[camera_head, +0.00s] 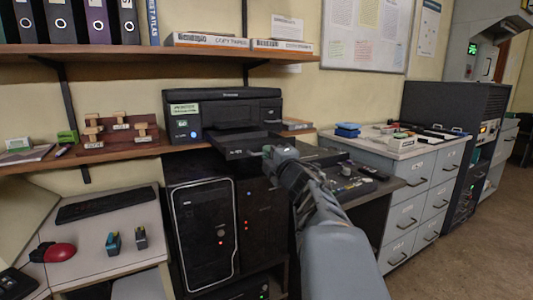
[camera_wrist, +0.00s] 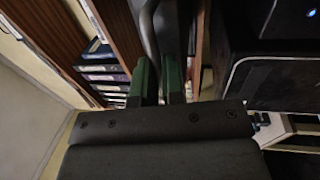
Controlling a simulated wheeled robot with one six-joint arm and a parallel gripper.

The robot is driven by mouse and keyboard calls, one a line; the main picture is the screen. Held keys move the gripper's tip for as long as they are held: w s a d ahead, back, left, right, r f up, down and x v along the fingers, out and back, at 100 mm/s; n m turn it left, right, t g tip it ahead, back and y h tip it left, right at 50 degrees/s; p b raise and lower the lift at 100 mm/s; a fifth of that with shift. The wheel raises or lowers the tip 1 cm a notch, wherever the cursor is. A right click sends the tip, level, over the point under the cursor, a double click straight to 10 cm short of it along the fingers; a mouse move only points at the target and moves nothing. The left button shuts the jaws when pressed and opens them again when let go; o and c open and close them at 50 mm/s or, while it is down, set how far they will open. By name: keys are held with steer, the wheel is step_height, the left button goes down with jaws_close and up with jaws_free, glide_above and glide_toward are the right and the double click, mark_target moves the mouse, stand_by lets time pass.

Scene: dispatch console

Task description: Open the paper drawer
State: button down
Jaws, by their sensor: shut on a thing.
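The black printer (camera_head: 235,108) stands on the wooden shelf. Its paper drawer (camera_head: 240,146) is a flat black tray that juts out from the printer's lower front, over the dark cabinet. My gripper (camera_head: 270,152) is at the front right of this drawer. In the wrist view my gripper's two green-edged fingers (camera_wrist: 159,82) are close together, with a dark curved edge (camera_wrist: 149,30) beside and between them. My gripper is shut on the drawer's front part. The exact grip is hidden by my wrist in the head view.
A black computer tower (camera_head: 205,235) stands below the printer. A control desk (camera_head: 350,185) is right of my arm, with grey drawer cabinets (camera_head: 415,200) beyond. A shelf with binders (camera_head: 90,20) hangs above. A side table with a keyboard (camera_head: 105,204) is at left.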

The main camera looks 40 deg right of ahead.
stand_by(0.3)
steer(key=c, duration=1.5)
jaws_free()
steer(key=p+v, duration=0.1)
steer(key=v, duration=1.3)
steer(key=shift+r+p, duration=0.1)
steer(key=shift+p, duration=0.3)
steer(key=shift+w, duration=0.1)
steer(key=w+a+r+m+g+h+p, duration=0.3)
steer(key=w+r+m+g+h+p, duration=0.25)
steer(key=m+p, duration=0.95)
steer(key=s+a+f+g+y+p, duration=0.1)
steer(key=s+a+g+y+p, duration=0.1)
steer(key=a, duration=0.4)
steer(key=s+a+f+m+g+y+p, duration=0.1)
steer(key=s+a+g+y+p, duration=0.2)
steer(key=s+a+g+p, duration=0.1)
steer(key=s+a+f+g+y+p, duration=0.1)
steer(key=s+a+g+y+p, duration=0.2)
steer(key=a+g+p, duration=0.2)
steer(key=shift+a+f+y+p, duration=0.15)
steer(key=shift+a+p, duration=0.1)
steer(key=shift+a, duration=0.55)
steer(key=shift+a+f+y+p, duration=0.1)
steer(key=shift+a+p, duration=0.15)
steer(key=shift+a, duration=0.6)
